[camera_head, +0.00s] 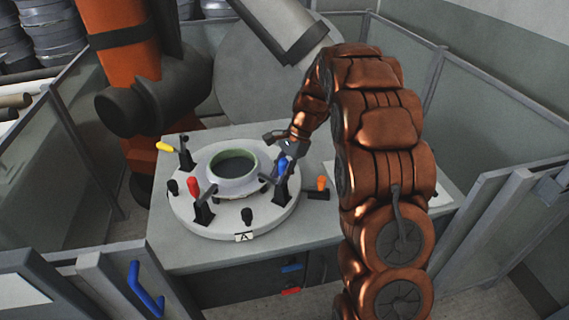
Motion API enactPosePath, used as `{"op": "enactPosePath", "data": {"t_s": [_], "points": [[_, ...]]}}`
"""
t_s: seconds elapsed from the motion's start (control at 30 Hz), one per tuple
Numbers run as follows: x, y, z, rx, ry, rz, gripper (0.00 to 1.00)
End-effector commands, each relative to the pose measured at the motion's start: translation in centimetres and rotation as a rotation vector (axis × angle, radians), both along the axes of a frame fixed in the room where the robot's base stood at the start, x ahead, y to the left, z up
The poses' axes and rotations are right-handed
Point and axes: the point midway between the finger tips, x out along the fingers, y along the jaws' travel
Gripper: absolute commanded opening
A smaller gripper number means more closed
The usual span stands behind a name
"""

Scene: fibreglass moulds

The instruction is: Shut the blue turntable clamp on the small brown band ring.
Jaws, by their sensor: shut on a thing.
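The round white turntable (225,226) stands on the grey table. A ring-shaped mould with a greenish rim (234,184) sits at its middle; I cannot make out a brown band on it. The blue clamp (282,186) stands on the turntable's right side, with a black base and a blue handle that looks upright. My gripper (281,154) comes from the upper right and is shut on the blue handle. The fingers partly hide the handle's top. I cannot tell whether the clamp's arm touches the mould.
A yellow-handled clamp (166,147) and a red-handled clamp (194,188) stand on the turntable, with black knobs between. An orange-handled clamp (321,185) is on the table to the right. An orange machine arm (124,62) stands behind left. Glass-panelled fencing (484,150) encloses the table.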

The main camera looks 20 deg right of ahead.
Motion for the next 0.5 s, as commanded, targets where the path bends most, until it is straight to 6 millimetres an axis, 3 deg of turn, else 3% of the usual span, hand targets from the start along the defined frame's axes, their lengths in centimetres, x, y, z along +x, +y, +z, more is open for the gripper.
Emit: {"op": "enactPosePath", "data": {"t_s": [0.5], "points": [[-0.66, 0.36, -0.09, -0.019, 0.030, 0.003, 0.00]]}}
